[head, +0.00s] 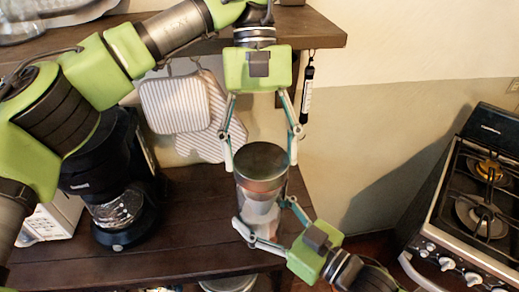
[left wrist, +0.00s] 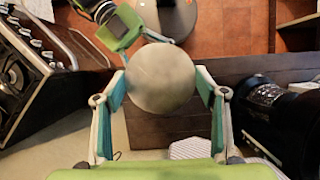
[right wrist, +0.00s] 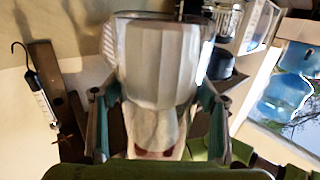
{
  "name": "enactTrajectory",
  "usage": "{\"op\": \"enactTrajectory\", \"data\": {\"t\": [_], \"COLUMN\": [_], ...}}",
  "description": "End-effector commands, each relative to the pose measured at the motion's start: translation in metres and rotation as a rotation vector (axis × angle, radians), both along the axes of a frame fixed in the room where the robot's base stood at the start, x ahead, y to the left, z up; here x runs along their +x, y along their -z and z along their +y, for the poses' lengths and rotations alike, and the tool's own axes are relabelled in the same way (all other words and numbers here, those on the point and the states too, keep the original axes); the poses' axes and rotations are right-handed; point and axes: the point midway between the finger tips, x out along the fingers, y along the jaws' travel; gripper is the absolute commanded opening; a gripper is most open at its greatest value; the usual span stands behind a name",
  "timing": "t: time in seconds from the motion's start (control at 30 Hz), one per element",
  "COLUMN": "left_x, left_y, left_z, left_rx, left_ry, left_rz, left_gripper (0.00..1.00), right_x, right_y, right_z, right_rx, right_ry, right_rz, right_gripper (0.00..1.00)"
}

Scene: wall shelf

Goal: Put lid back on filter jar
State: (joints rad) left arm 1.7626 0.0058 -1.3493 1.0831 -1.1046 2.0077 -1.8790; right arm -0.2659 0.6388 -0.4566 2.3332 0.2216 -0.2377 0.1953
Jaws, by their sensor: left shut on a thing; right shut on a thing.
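The lid (head: 261,160) is a round, grey metal disc at the top of the filter jar (head: 258,212); the left wrist view shows its round top (left wrist: 160,78). My left gripper (head: 260,163) reaches down from above and is shut on the lid, a finger on either side. The clear jar holds white paper filters, which also show in the right wrist view (right wrist: 160,65). My right gripper (head: 262,212) comes from the lower right and is shut on the jar below the lid. I cannot tell whether the lid touches the jar's rim.
A dark wooden shelf (head: 185,235) lies below, with a black coffee maker (head: 118,225) and white box (head: 48,222) at left. Striped pot holders (head: 175,105) and a lighter (head: 307,88) hang from the upper shelf (head: 325,32). A stove (head: 452,235) stands at right.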

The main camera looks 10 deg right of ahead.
Motion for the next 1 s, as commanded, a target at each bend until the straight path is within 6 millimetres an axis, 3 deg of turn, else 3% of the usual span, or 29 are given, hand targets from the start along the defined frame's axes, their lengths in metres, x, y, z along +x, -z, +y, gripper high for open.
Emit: {"op": "enactTrajectory", "data": {"t": [0.6,1.0], "left_x": [0.0009,0.0018], "left_y": [-0.0013,-0.0013], "left_z": [-0.0023,-0.0019], "left_rx": [0.004,0.004], "left_ry": [0.913,0.972], "left_rz": [-0.005,-0.004], "left_gripper": [0.44,0.44], "right_x": [-0.0003,-0.0006], "right_y": [-0.002,-0.0018], "right_z": [0.0003,0.0005], "right_rx": [0.002,0.0], "right_ry": [-0.001,-0.002], "right_rz": [-0.005,-0.005], "right_gripper": [0.07,0.07]}}
